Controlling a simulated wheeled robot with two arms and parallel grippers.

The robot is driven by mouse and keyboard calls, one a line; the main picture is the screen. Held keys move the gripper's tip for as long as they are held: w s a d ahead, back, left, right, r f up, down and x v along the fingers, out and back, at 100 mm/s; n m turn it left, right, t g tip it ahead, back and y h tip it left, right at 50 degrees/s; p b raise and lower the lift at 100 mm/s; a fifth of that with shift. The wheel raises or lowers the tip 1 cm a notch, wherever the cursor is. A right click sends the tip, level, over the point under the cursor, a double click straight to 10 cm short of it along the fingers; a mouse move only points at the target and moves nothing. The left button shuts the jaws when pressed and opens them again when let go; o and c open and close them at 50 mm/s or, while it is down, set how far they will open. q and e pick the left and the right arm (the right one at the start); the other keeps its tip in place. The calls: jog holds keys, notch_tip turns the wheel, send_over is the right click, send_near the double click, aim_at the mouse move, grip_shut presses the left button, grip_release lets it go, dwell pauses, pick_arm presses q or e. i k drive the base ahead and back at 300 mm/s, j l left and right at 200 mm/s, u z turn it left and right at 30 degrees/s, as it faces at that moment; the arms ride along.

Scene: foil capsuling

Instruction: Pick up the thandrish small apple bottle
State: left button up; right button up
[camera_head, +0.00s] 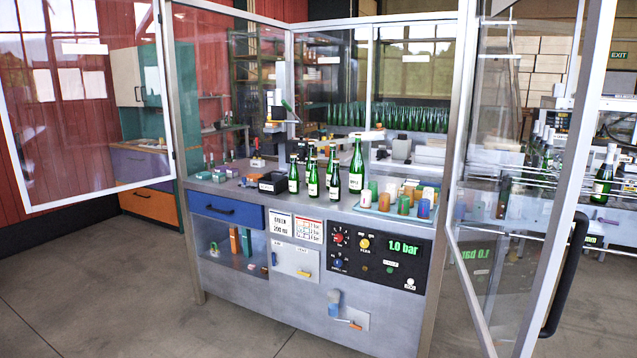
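Several green bottles with pale labels stand upright in a group on the metal worktop of the machine. A tall bottle (357,166) stands at the right of the group. A shorter bottle (335,181) is just left of it, and another short bottle (313,178) stands further left. A bottle (293,175) stands at the group's left end. The labels are too small to read, so I cannot tell which one is the thandrish small apple bottle. Neither of my grippers is in view.
The glass enclosure's left door (85,100) and right door (515,190) stand open. A tray (392,214) with coloured capsules is right of the bottles. A black box (272,183) is left of them. The floor (110,290) in front is clear.

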aim_at(293, 179)
jog(key=i+j+z, duration=0.1)
jog(key=i+j, duration=0.25)
jog(key=i+j+z, duration=0.1)
jog(key=i+j, duration=0.2)
jog(key=j, duration=0.2)
jog(key=i+j+z, duration=0.1)
jog(key=i+j, duration=0.2)
jog(key=j, duration=0.15)
jog(key=i+j+z, duration=0.1)
jog(key=i+j, duration=0.2)
jog(key=j, duration=0.15)
